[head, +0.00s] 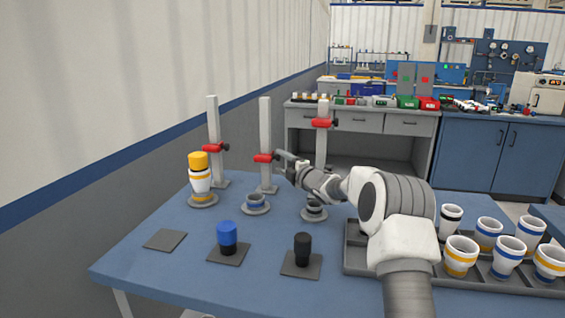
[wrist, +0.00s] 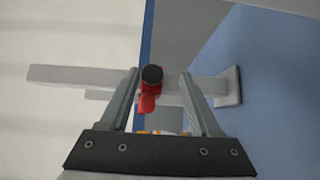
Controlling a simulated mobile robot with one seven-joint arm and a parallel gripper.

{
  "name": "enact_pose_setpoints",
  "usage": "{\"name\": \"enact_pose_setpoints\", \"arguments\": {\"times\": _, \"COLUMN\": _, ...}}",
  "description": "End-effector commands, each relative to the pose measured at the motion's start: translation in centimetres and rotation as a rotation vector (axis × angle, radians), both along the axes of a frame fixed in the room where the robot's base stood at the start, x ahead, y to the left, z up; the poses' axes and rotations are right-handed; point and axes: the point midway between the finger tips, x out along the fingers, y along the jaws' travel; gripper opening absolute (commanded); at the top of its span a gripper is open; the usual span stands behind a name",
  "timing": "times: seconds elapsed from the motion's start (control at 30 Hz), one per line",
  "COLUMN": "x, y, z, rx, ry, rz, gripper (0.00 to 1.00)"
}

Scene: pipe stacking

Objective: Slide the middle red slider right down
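The middle red slider (head: 262,158) is on the middle grey post (head: 265,120), somewhat below mid-height. My gripper (head: 281,158) is level with it, just to its right, pointing toward it. In the wrist view the red slider (wrist: 148,103) with its round black knob (wrist: 151,75) sits between the two fingers of my gripper (wrist: 160,74). The fingers are apart, with a gap on the right of the knob; contact on the left side is unclear. The post (wrist: 70,77) lies sideways behind the fingers in the wrist view.
The left post (head: 212,115) has its slider (head: 213,147) near mid-height. The right post's slider (head: 323,122) is high. A white and yellow cup stack (head: 200,178) stands in front of the left post. A cup tray (head: 356,262) is at right.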

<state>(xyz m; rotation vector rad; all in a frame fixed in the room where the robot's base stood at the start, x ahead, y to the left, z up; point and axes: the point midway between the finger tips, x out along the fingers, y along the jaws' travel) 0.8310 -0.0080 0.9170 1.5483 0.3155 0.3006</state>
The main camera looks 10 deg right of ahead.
Motion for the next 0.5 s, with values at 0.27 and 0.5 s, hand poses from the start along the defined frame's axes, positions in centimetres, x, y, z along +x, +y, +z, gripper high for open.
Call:
{"name": "enact_pose_setpoints", "arguments": {"times": 0.27, "x": -0.4, "y": -0.2, "z": 0.5, "rx": 0.001, "ry": -0.006, "rz": -0.001, "gripper": 0.63}}
{"name": "enact_pose_setpoints", "arguments": {"times": 0.5, "x": -3.0, "y": -1.3, "z": 0.6, "rx": 0.002, "ry": -0.006, "rz": -0.001, "gripper": 0.63}}
